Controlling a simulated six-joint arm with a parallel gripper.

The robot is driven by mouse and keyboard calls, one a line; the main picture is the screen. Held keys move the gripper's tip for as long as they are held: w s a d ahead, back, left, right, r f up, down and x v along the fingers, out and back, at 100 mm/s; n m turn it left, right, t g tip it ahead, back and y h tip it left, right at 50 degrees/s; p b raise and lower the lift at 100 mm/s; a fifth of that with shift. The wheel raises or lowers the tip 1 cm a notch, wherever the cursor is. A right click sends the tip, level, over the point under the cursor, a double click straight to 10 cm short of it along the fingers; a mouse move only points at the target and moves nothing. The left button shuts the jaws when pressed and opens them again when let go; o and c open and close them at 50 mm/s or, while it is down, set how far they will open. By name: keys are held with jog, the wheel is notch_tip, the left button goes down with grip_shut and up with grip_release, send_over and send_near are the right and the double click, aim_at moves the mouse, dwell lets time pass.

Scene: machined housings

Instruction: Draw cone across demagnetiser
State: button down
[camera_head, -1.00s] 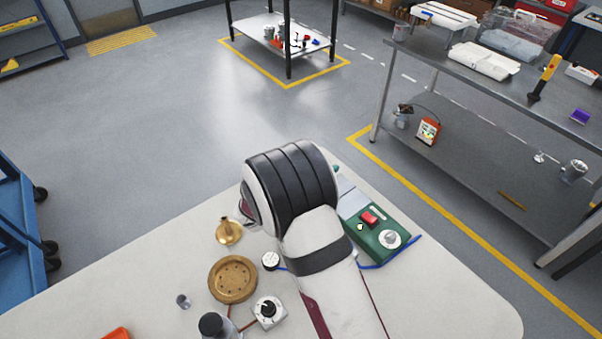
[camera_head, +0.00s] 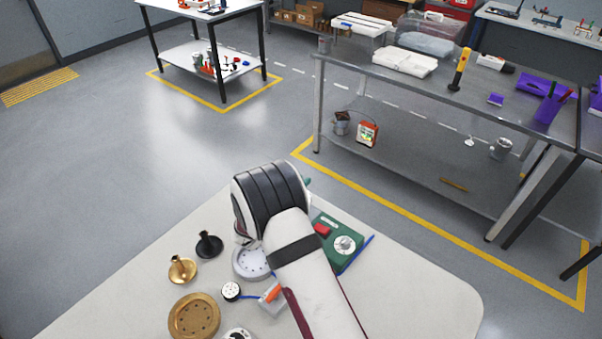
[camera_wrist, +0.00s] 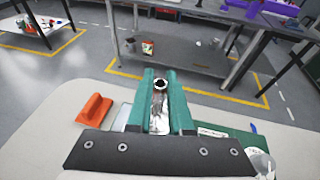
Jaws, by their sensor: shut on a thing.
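My gripper (camera_wrist: 160,76) has teal fingers, shut on a shiny metal piece (camera_wrist: 158,108), apparently the cone, with a dark round opening at its top. Most of the piece is hidden between the fingers, and the head view does not show it. The demagnetiser seems to be the green box (camera_head: 338,243) with a red switch and a pale dial, just right of my arm. Part of it shows right of the fingers in the wrist view (camera_wrist: 228,131). I cannot tell whether the metal piece touches it.
A brass flanged piece (camera_head: 182,271), a black flanged piece (camera_head: 208,246), a brass disc (camera_head: 194,316) and a white ring (camera_head: 252,262) lie left of my arm. An orange part (camera_wrist: 95,109) lies left of the fingers. The bench's right front (camera_head: 430,295) is clear.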

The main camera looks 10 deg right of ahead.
jog(key=s+a, duration=0.4)
jog(key=shift+s+a, duration=0.3)
jog(key=shift+a, duration=0.1)
jog(key=shift+s+a+r, duration=0.2)
jog(key=shift+s+r, duration=0.05)
jog(key=shift+s, duration=0.05)
notch_tip(320, 180, up, 8)
jog(key=shift+d, duration=0.1)
dwell(0.3)
